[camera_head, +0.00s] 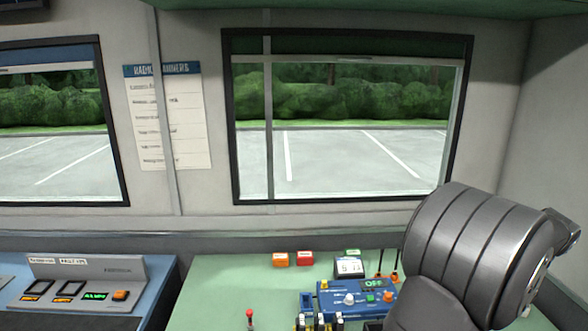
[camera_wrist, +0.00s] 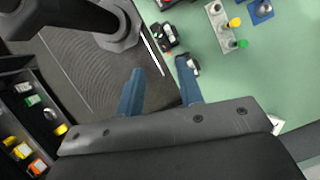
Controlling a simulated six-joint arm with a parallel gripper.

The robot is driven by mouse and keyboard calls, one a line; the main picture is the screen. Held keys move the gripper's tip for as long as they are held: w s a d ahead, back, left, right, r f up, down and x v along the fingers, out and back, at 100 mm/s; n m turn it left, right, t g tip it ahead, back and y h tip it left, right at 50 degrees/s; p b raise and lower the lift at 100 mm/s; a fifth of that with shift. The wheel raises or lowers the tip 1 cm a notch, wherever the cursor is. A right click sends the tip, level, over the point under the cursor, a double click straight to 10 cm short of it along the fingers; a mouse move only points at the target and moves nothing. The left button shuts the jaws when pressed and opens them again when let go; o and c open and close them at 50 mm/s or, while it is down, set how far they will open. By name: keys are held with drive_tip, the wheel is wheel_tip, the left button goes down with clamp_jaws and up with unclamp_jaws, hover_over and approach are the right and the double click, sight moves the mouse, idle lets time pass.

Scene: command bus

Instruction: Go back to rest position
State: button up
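My gripper (camera_wrist: 160,67) shows in the wrist view as two blue fingers spread apart with an empty gap between them. The right finger's tip is close to a small black device (camera_wrist: 167,38) at the edge of the green table; I cannot tell whether they touch. In the head view my grey arm fills the lower right and hides part of the table. The gripper's fingers cannot be made out clearly there.
The green table (camera_head: 222,281) holds a blue control box (camera_head: 340,300), a white display (camera_head: 350,267), an orange block (camera_head: 280,259), a red block (camera_head: 305,258) and a red-knobbed lever (camera_head: 250,318). A console (camera_head: 90,280) stands left. A dark bin (camera_wrist: 22,85) holds several small items.

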drive_tip(key=s+r+m+t, duration=0.1)
drive_tip(key=s+r+m, duration=0.2)
drive_tip(key=r+m, duration=0.15)
drive_tip(key=d+x, duration=0.1)
drive_tip(key=x, duration=0.5)
drive_tip(key=shift+w+f+t+h, duration=0.2)
drive_tip(key=shift+f+t+h, duration=0.1)
drive_tip(key=shift+h, duration=0.1)
drive_tip(key=shift+a, duration=0.1)
